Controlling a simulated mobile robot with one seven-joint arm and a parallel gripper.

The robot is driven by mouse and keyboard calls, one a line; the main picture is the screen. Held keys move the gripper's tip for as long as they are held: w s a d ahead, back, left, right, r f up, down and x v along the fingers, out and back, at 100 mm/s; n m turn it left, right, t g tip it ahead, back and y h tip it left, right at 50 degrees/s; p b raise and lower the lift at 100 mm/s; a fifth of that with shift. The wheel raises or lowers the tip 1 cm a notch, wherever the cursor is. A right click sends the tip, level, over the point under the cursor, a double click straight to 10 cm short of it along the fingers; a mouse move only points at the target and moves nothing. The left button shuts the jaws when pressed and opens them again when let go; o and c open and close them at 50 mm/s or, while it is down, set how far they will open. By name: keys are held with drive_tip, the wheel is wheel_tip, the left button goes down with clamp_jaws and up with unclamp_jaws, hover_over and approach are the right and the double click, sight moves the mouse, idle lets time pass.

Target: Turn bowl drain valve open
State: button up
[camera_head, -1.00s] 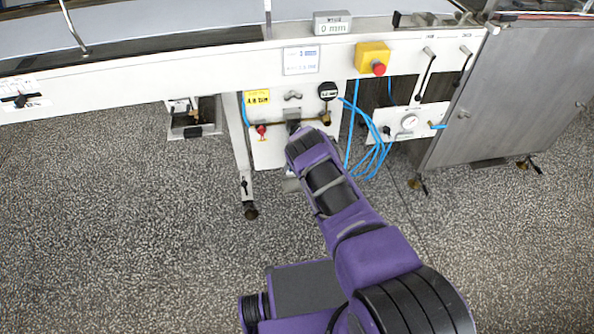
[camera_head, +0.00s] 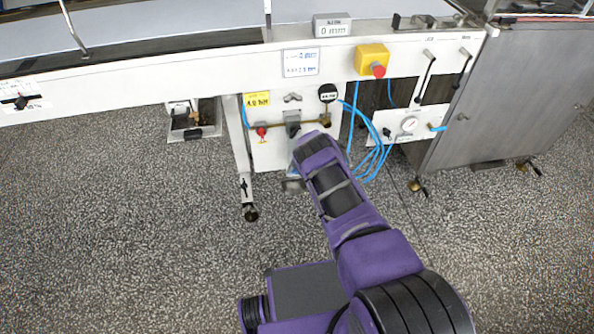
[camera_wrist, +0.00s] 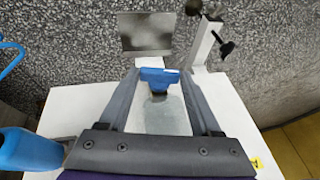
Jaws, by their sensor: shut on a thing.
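A blue handle (camera_wrist: 158,76), which I take to be the bowl drain valve's, sits between my fingertips in the wrist view. My gripper (camera_wrist: 160,80) is shut on it, with one finger along each side. The handle is in front of the white panel (camera_wrist: 80,105). In the head view my own forearm and wrist hide the gripper, and only a small blue patch (camera_head: 294,170) shows beside my wrist, low on the white panel. The valve's body and how far its handle is turned cannot be made out.
A grey metal plate (camera_wrist: 147,33) lies beyond the fingertips. A machine leg (camera_head: 245,185) stands to the left. A red knob (camera_head: 262,132), a black gauge (camera_head: 328,93) and loose blue hoses (camera_head: 375,160) are close around my wrist. The floor in front is clear.

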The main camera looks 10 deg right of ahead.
drive_tip(key=shift+w+d+f+m+y, duration=0.15)
drive_tip(key=shift+d+m+y, duration=0.3)
drive_tip(key=shift+y, duration=1.05)
drive_tip(key=o, duration=1.4)
drive_tip(key=shift+a, duration=0.1)
drive_tip(key=shift+r+p, duration=2.8)
drive_tip(key=shift+r, duration=2.25)
